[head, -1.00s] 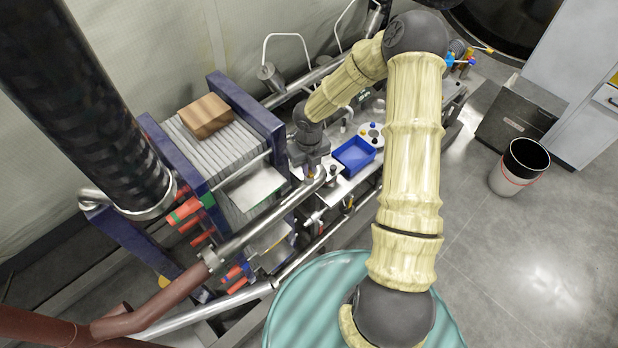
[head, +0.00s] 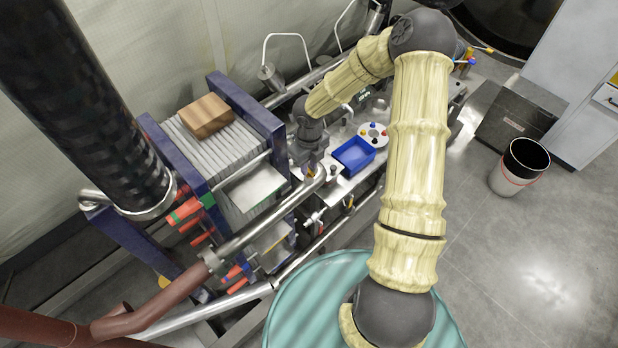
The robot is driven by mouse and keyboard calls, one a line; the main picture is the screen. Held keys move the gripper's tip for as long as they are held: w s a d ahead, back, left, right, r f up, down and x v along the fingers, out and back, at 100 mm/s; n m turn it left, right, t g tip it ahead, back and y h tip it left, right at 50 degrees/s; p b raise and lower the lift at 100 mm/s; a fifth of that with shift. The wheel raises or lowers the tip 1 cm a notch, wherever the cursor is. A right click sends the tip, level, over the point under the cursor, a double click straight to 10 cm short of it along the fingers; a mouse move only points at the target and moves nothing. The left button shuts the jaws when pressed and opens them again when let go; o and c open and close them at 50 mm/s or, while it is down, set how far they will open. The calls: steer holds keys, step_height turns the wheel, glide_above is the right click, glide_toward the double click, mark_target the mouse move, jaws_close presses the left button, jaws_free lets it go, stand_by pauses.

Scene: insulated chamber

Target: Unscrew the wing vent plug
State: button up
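My gripper (head: 311,171) points down at the end of my arm, just right of the blue-framed plate stack and above the bright pipe's upper end. A small yellow-orange part shows between or just beside its fingertips. I cannot tell whether this is the wing vent plug or part of the gripper. The plug itself is not clearly visible, and the wrist hides much of the spot. The fingers are too small to show whether they are open or shut.
A blue tray (head: 354,154) and a round disc with coloured knobs (head: 373,135) sit on the metal bench right of the gripper. The plate stack (head: 222,150) with a wooden block (head: 206,116) stands left. A steel pipe (head: 262,222) runs below. A bin (head: 519,167) stands on open floor.

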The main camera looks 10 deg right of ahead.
mark_target(309, 170)
steer(key=shift+r, duration=1.9)
steer(key=shift+f, duration=0.1)
